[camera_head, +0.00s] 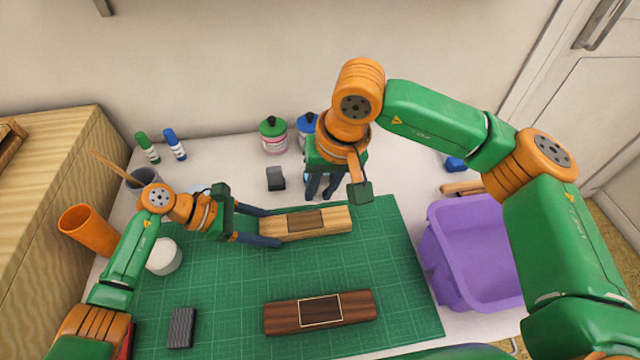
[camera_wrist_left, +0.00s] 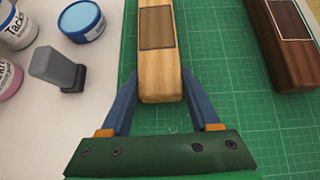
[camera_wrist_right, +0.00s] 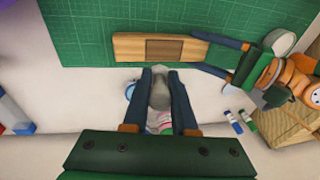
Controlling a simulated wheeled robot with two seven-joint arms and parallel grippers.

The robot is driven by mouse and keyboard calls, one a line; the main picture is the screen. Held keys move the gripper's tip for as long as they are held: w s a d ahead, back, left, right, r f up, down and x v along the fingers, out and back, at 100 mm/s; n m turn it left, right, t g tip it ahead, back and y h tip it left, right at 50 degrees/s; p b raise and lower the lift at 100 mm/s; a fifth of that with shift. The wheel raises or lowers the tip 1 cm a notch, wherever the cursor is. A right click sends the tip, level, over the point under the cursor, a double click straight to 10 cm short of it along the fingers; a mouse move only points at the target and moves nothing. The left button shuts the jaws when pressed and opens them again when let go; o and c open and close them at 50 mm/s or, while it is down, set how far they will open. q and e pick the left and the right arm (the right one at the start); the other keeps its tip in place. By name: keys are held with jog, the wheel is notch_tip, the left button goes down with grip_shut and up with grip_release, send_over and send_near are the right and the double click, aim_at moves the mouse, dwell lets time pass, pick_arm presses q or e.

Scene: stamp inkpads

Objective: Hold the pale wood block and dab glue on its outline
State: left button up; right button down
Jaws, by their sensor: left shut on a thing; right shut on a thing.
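The pale wood block (camera_head: 332,221) lies on the green cutting mat (camera_head: 205,300), with a darker brown rectangle (camera_head: 305,222) on its top. My left gripper (camera_head: 270,228) is shut on the block's left end, with one finger on each side; this also shows in the left wrist view (camera_wrist_left: 160,103). My right gripper (camera_head: 320,192) points down just behind the block, near the mat's back edge. In the right wrist view its fingers are shut on a grey rounded thing (camera_wrist_right: 159,93). I cannot tell what that thing is, and the head view hides it.
A dark wood block (camera_head: 360,307) with a pale-outlined rectangle lies in front. A dark grey piece (camera_head: 276,178) and lidded jars (camera_head: 273,137) stand behind the mat. A purple bin (camera_head: 470,255) is at right. An orange cup (camera_head: 85,230) and white pot (camera_head: 164,257) are at left.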

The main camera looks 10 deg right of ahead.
jog(key=shift+r, duration=0.4)
jog(key=shift+s+d+x, duration=0.15)
jog(key=shift+d+x, duration=0.05)
jog(key=shift+x, duration=0.9)
jog(key=shift+s+d+x, duration=0.15)
jog(key=shift+d+x, duration=0.05)
jog(key=shift+x, duration=0.9)
jog(key=shift+s+d+x, duration=0.15)
jog(key=shift+x, duration=0.9)
jog(key=shift+a+f, duration=0.35)
jog(key=shift+f, duration=0.4)
jog(key=shift+a+f, duration=0.1)
jog(key=shift+a, duration=1.85)
jog(key=shift+d, duration=2.4)
jog(key=shift+a, duration=2.4)
jog(key=w+a+v, duration=0.1)
jog(key=v, duration=0.6)
jog(key=shift+r, duration=0.6)
